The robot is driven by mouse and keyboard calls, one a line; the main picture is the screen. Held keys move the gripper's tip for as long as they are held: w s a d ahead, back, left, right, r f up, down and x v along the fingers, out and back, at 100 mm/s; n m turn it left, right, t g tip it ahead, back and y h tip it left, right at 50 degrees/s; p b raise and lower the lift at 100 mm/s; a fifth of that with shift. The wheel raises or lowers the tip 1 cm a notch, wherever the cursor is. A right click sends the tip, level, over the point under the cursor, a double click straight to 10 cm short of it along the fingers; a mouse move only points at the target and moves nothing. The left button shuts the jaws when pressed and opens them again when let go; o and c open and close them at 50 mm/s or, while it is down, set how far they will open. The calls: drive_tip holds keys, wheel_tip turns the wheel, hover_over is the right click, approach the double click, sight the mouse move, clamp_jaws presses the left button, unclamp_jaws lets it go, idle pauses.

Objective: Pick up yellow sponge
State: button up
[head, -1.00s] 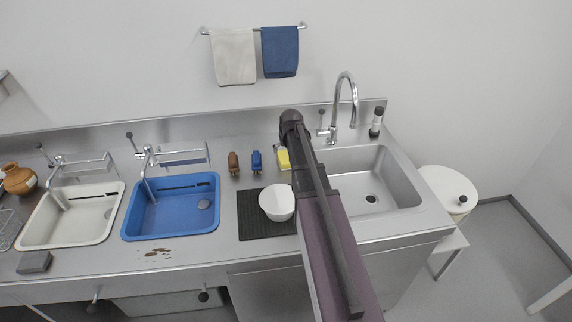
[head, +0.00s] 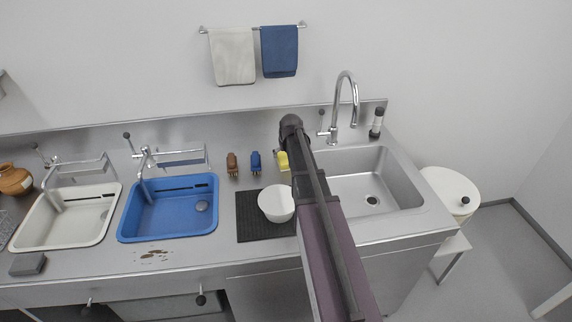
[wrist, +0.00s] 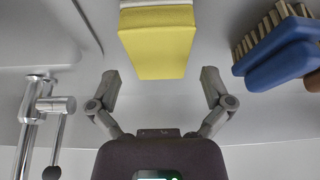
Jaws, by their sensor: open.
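The yellow sponge (head: 283,161) is at the back of the steel counter, left of the steel sink, partly hidden by my arm in the head view. In the wrist view the yellow sponge (wrist: 158,45) is a yellow block with a pale layer at its far end. It lies just beyond and between the fingertips of my gripper (wrist: 160,84). The gripper is open and empty, with a finger to either side and a gap to the sponge. In the head view my arm hides the fingers.
A blue brush (wrist: 278,50) lies close right of the sponge in the wrist view; a brown brush (head: 232,164) stands farther left. A white bowl (head: 276,203) sits on a black mat (head: 250,228). The faucet (head: 338,110) and sink (head: 405,195) are to the right.

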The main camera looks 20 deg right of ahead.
sight(286, 157)
drive_tip(key=shift+b+x, duration=1.15)
drive_tip(key=shift+x, duration=0.45)
drive_tip(key=shift+s, duration=0.1)
drive_tip(key=c, duration=0.8)
